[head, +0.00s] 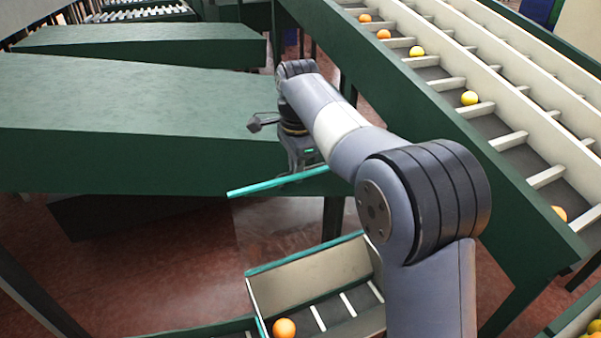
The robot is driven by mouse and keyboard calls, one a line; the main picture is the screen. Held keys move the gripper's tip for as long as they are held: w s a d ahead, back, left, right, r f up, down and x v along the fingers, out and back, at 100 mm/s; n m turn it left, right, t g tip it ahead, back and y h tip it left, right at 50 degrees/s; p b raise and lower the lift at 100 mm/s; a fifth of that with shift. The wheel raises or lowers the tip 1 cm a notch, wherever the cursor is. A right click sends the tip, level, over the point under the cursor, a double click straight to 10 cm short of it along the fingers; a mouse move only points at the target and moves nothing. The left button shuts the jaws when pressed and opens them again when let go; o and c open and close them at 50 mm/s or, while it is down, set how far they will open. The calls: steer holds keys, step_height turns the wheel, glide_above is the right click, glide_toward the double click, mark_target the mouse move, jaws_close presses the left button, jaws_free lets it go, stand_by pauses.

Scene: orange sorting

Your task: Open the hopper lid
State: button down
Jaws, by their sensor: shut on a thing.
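My arm reaches from the lower right to the middle of the head view. My gripper (302,168) points down and is shut on a thin teal bar (262,187). The bar runs slightly upward from left to right, in front of a large green housing (150,160). It may be the edge or handle of the hopper lid; I cannot tell which. Its right end passes behind my arm. The fingertips are small and partly hidden by the arm, so the exact contact is unclear.
A cream-walled chute (300,280) with a teal rim and an orange (284,328) in it lies below. A sloped, slatted conveyor (520,180) with several oranges and yellow fruits runs along the right, close to my arm. Reddish floor shows at lower left.

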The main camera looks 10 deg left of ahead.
steer(key=shift+f, duration=0.25)
steer(key=c, duration=1.5)
jaws_free()
steer(key=shift+w+r, duration=0.1)
steer(key=shift+r, duration=0.05)
steer(key=r, duration=1)
steer(key=shift+s+d+r, duration=0.15)
steer(key=shift+s+r, duration=0.15)
steer(key=shift+r, duration=0.1)
steer(key=f, duration=1)
steer(key=shift+w+a+f, duration=0.2)
steer(key=shift+w+f, duration=0.1)
steer(key=shift+s+d, duration=0.1)
